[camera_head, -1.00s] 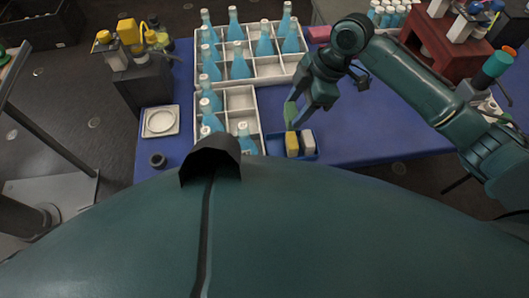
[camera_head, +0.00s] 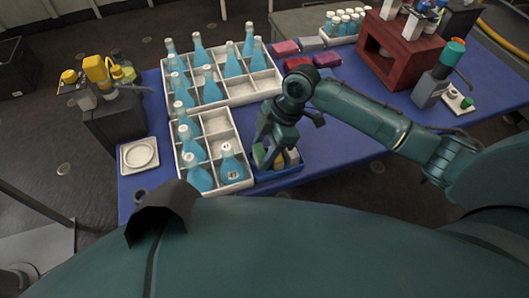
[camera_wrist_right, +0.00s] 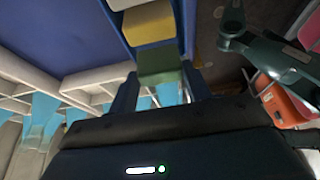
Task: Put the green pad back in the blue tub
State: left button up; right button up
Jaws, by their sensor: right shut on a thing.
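My right gripper (camera_head: 269,156) is shut on the green pad (camera_head: 259,152), fingers pointing down. It is at the blue tub (camera_head: 280,177), beside the white crate of bottles. In the right wrist view the green pad (camera_wrist_right: 160,66) sits between the two fingers. It lines up with the yellow pad (camera_wrist_right: 148,23) and a whitish pad (camera_wrist_right: 122,4) in the tub. The tub's wall (camera_wrist_right: 189,28) runs alongside them. The gripper hides part of the tub in the head view, and I cannot tell whether the green pad touches the tub floor. My left gripper is not in view.
White divided crates (camera_head: 247,182) with blue bottles stand left of the tub. Pink and dark red blocks (camera_head: 327,60) and a red stand (camera_head: 398,58) are farther back. The blue table (camera_head: 340,140) is clear right of the tub.

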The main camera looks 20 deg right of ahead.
jog(key=shift+f, duration=1.4)
jog(key=shift+f, duration=0.1)
jog(key=o, duration=0.9)
jog(key=v, duration=1.2)
